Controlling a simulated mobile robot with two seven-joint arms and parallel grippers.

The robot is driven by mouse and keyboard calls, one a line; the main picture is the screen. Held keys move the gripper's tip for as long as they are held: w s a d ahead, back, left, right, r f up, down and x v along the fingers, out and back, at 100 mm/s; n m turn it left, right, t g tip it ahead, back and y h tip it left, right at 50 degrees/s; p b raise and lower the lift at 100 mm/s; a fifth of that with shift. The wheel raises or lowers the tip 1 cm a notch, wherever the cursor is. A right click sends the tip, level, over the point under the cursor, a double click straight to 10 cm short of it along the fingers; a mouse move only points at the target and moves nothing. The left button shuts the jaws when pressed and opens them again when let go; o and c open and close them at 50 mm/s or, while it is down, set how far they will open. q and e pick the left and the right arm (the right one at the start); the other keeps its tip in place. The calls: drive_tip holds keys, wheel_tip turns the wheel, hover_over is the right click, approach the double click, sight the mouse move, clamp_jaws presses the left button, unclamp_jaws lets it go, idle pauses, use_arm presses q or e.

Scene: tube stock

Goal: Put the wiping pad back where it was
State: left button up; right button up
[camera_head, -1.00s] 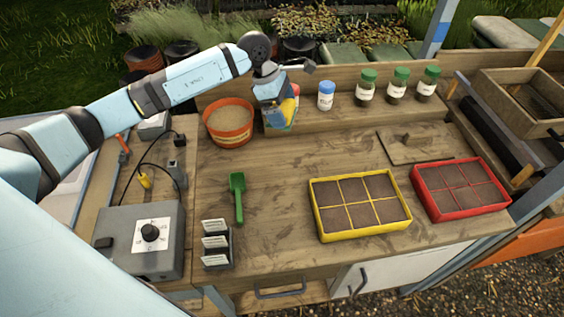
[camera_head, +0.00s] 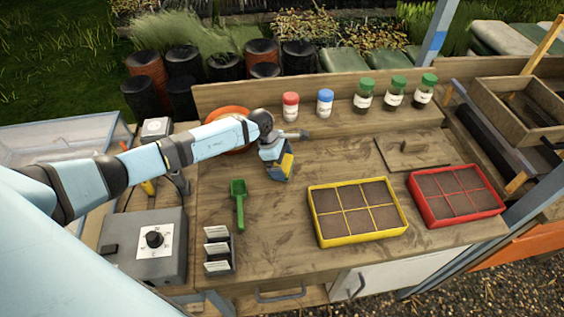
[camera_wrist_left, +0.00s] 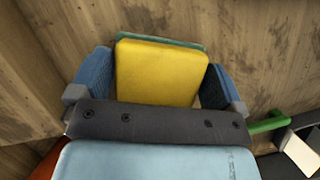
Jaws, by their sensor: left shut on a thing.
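The wiping pad is a yellow block with a green layer; its yellow face (camera_head: 287,164) shows small in the head view. In the left wrist view the pad (camera_wrist_left: 160,72) fills the space between the blue fingers. My left gripper (camera_head: 278,172) is shut on it, pointing down over the bare wood behind the yellow seed tray and right of the green scoop. I cannot tell whether the pad touches the table. My right gripper is not in view.
A green scoop (camera_head: 239,200) and a yellow seed tray (camera_head: 316,224) lie nearby. A wooden board with a handle (camera_head: 408,146) is to the right. Bottles, one red-capped (camera_head: 290,108), stand along the back. My arm partly covers the orange pot (camera_head: 228,113). Bare wood surrounds my gripper.

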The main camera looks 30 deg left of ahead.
use_arm(q)
drive_tip(key=shift+f, duration=0.4)
drive_tip(key=shift+f, duration=0.1)
drive_tip(key=shift+f+b, duration=0.15)
drive_tip(key=shift+b, duration=0.15)
drive_tip(key=o, duration=0.5)
drive_tip(key=shift+r+p, duration=0.3)
drive_tip(key=shift+a+r, duration=0.15)
drive_tip(key=shift+r, duration=0.05)
drive_tip(key=b+v, duration=0.2)
drive_tip(key=v, duration=0.9)
drive_tip(key=shift+r, duration=0.25)
